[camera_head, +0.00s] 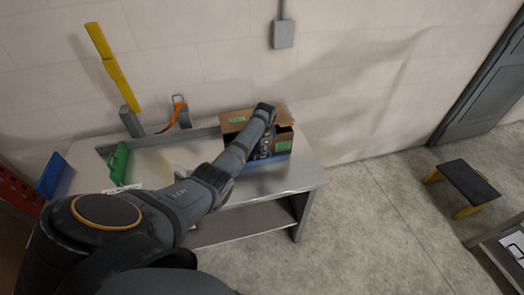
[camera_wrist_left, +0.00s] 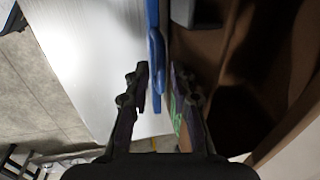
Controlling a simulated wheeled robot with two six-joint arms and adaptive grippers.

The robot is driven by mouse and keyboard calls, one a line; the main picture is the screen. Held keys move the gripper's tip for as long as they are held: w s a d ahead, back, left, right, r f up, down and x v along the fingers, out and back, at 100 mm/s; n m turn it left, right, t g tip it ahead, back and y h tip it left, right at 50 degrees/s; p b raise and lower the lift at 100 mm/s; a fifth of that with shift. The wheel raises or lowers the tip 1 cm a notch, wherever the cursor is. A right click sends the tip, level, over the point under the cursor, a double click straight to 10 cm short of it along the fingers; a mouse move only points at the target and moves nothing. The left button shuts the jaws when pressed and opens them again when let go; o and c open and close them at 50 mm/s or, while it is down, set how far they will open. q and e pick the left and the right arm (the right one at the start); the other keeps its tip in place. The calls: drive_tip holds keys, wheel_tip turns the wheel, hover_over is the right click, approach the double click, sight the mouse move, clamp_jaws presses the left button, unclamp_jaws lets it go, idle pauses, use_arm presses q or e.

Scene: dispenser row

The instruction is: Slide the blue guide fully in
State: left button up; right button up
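The blue guide (camera_head: 273,158) is a thin blue strip on the white table, along the front of an open cardboard carton (camera_head: 283,145). In the left wrist view the blue guide (camera_wrist_left: 156,45) has a raised blue tab and runs beside the carton's brown wall (camera_wrist_left: 205,45). My left gripper (camera_head: 264,150) is over the carton's front side, pointing down. In the left wrist view the left gripper (camera_wrist_left: 158,75) is open, with its fingers on either side of the blue tab; contact cannot be told. The arm and gripper hide part of the carton. My right gripper is not in view.
The table (camera_head: 305,178) also bears a green handle-like piece (camera_head: 118,162) and an orange-strapped holder (camera_head: 176,115). A tall yellow bar (camera_head: 112,68) stands behind. A blue panel (camera_head: 54,174) is at the left. A step stool (camera_head: 464,182) stands right; floor between is clear.

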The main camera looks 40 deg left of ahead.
use_arm(q)
drive_tip(key=shift+o, duration=0.3)
drive_tip(key=shift+d, duration=0.1)
drive_tip(key=s+d+r+p, duration=0.1)
drive_tip(key=s+d+r, duration=0.1)
drive_tip(key=r, duration=0.3)
drive_tip(key=s+d+r, duration=0.2)
drive_tip(key=r, duration=0.3)
drive_tip(key=s+d+f+n+b, duration=0.1)
drive_tip(key=s+d+f+n, duration=0.2)
drive_tip(key=s+f, duration=0.7)
drive_tip(key=s+d+f+n+t+b, duration=0.1)
drive_tip(key=s+d+f+n, duration=0.2)
drive_tip(key=s+d+f, duration=0.3)
drive_tip(key=s+f, duration=0.3)
drive_tip(key=s, duration=0.3)
drive_tip(key=shift+f+n+t+h, duration=0.3)
drive_tip(key=shift+f, duration=0.1)
